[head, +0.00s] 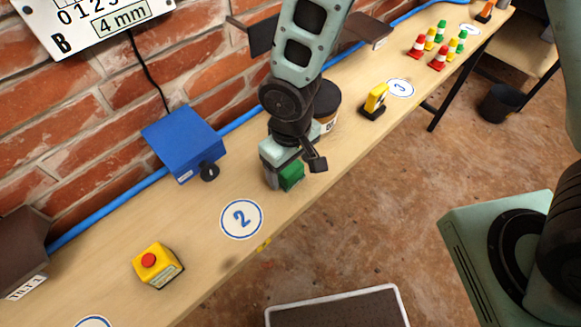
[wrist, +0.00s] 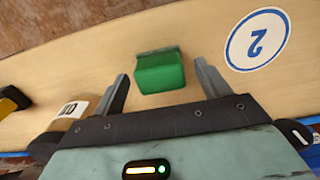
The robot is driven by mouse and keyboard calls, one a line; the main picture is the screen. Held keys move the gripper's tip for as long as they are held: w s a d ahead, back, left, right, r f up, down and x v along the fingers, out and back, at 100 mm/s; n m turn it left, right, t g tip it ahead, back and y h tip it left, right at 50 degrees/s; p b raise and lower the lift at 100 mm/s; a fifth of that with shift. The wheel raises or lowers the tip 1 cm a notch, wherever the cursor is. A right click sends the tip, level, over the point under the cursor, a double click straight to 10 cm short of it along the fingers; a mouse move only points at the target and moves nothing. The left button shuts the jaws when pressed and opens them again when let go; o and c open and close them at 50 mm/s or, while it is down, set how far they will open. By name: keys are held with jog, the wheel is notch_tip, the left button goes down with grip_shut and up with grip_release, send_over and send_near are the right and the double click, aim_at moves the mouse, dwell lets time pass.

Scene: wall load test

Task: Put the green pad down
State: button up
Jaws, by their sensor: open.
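The green pad (head: 291,175) is a small green block at the bench, just right of the round label marked 2. In the wrist view the green pad (wrist: 160,71) lies ahead of and between the two fingers, with a gap to each finger. My gripper (head: 280,174) points down at the bench beside the pad, and part of it hides the pad's far side. In the wrist view my gripper (wrist: 160,82) is open, with its fingers spread. The pad appears to rest on the wooden bench (head: 200,240).
A blue box (head: 184,142) stands left of my gripper against the brick wall. A dark-lidded tub (head: 327,103) is close behind it. A yellow block with a red button (head: 156,265) stands at front left. A yellow device (head: 375,100) and several cones (head: 438,58) are farther along.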

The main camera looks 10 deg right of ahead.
aim_at(291, 167)
notch_tip(291, 167, up, 11)
jog(key=s+d+r+n, duration=0.1)
jog(key=s+d+r, duration=0.5)
jog(key=s, duration=0.5)
jog(key=shift+s+d+r+y+b, duration=0.15)
jog(key=shift+d+r+y+b, duration=0.25)
jog(key=shift+d, duration=0.65)
